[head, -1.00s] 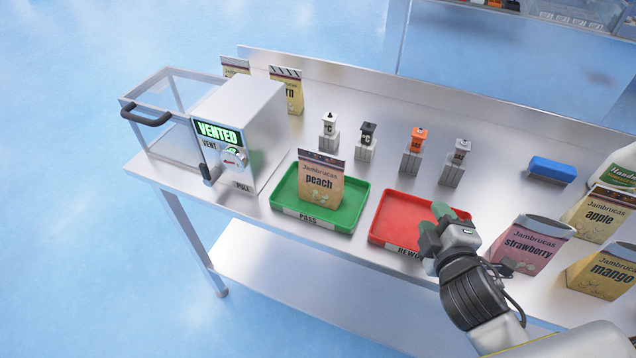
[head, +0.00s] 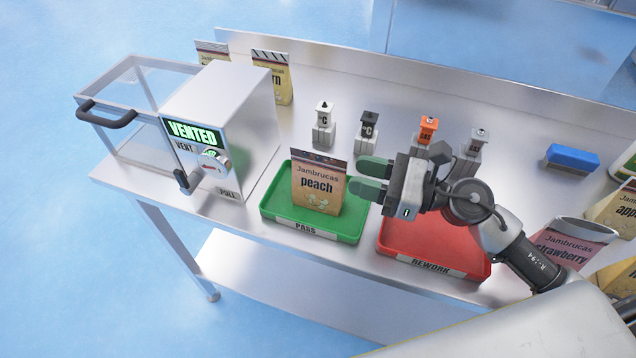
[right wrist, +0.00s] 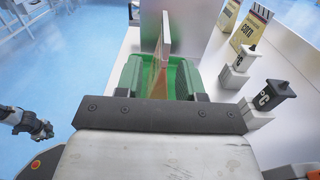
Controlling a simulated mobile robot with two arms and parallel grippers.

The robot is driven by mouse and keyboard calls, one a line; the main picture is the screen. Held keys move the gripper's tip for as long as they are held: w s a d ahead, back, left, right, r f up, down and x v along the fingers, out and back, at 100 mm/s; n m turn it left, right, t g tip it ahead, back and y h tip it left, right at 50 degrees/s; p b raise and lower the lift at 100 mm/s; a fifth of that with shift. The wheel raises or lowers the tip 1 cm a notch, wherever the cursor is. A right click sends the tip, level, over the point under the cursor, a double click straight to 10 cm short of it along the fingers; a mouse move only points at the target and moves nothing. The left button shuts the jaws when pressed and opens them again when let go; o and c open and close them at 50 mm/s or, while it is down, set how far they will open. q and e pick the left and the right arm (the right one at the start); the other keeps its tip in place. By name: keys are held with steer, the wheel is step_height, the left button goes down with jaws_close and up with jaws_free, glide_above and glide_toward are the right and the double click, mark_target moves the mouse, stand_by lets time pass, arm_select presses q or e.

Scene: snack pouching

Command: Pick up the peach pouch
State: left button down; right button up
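The peach pouch (head: 318,187) stands upright in the green PASS tray (head: 272,207). It is orange-tan with a dark striped top. My right gripper (head: 366,178) is open just to the right of the pouch, its two green-padded fingers pointing left toward it. In the right wrist view the pouch (right wrist: 162,62) shows edge-on, ahead of and between the two spread fingers (right wrist: 163,80), and the gap between them is empty. My left gripper is not in the head view; a dark gripper part (right wrist: 35,126) at the left of the right wrist view appears to be it, too small to judge.
The red REWORK tray (head: 440,250) lies empty below my right arm. A vented metal machine (head: 225,115) stands left of the green tray. Several stamp-like blocks, one with an orange top (head: 427,127), stand behind the trays. The strawberry pouch (head: 566,245) and a blue block (head: 572,157) are at the right.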

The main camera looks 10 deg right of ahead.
mark_target(328, 168)
steer(key=p+x, duration=0.1)
steer(key=x, duration=0.2)
steer(key=p+x, duration=0.2)
steer(key=x, duration=0.1)
steer(key=shift+w+d+r, duration=0.2)
steer(key=shift+w, duration=0.1)
steer(key=shift+w+a+f, duration=0.15)
steer(key=shift+w+a, duration=0.1)
steer(key=shift+a, duration=0.15)
jaws_close()
